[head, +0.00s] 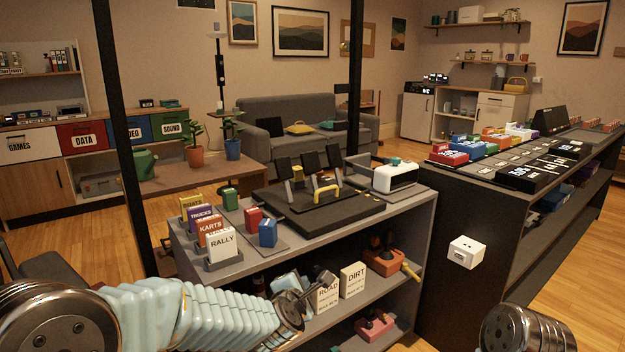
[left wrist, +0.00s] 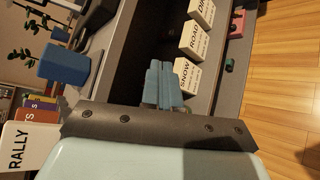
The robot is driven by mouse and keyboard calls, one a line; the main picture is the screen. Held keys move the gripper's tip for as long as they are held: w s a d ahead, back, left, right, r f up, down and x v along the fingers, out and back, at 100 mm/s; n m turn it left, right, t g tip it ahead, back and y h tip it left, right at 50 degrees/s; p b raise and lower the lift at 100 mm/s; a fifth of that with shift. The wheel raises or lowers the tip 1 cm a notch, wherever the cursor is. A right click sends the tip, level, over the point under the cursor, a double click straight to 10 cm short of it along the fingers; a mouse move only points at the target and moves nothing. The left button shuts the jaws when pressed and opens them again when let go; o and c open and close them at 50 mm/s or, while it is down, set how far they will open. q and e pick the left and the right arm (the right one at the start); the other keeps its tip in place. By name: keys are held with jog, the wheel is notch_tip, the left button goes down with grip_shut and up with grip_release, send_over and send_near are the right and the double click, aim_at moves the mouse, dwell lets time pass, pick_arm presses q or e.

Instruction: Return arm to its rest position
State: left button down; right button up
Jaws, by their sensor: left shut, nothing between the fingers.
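My left arm (head: 190,310) with its pale blue cover reaches in from the lower left of the head view. Its gripper (head: 318,284) is in front of the middle shelf of the grey rack, left of the ROAD box (head: 328,298) and the DIRT box (head: 353,280). In the left wrist view the pale blue fingers (left wrist: 162,86) are together with nothing between them. They point along the shelf, beside the SNOW box (left wrist: 185,75) and apart from it. My right gripper is out of view; only a metal joint of mine (head: 525,330) shows at lower right.
The grey rack (head: 425,210) holds a RALLY box (head: 222,243), other coloured boxes, a black pedal set (head: 318,205) and a white device (head: 395,177) on top. An orange item (head: 384,261) sits on the middle shelf. A dark counter (head: 470,200) stands right.

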pick_arm(q)
jog(key=s+a+f+m+g, duration=0.2)
jog(key=s+f+m, duration=0.1)
jog(key=f, duration=0.5)
jog(key=s+a+f+m+g, duration=0.2)
jog(key=s+f+m, duration=0.15)
jog(key=f, duration=0.45)
jog(key=s+a+f+m+g, duration=0.2)
jog(key=f+m, duration=0.1)
jog(key=f, duration=0.5)
jog(key=s+a+f+m+g+h, duration=0.1)
jog(key=s+f+m+g, duration=0.2)
jog(key=s, duration=0.8)
jog(key=s+a+f+m+g, duration=0.1)
jog(key=s+f+m+g, duration=0.3)
jog(key=s+f+m, duration=0.4)
jog(key=s+f, duration=0.3)
jog(key=shift+a+f+h, duration=0.15)
jog(key=shift+a+h, duration=0.15)
jog(key=shift+h, duration=0.1)
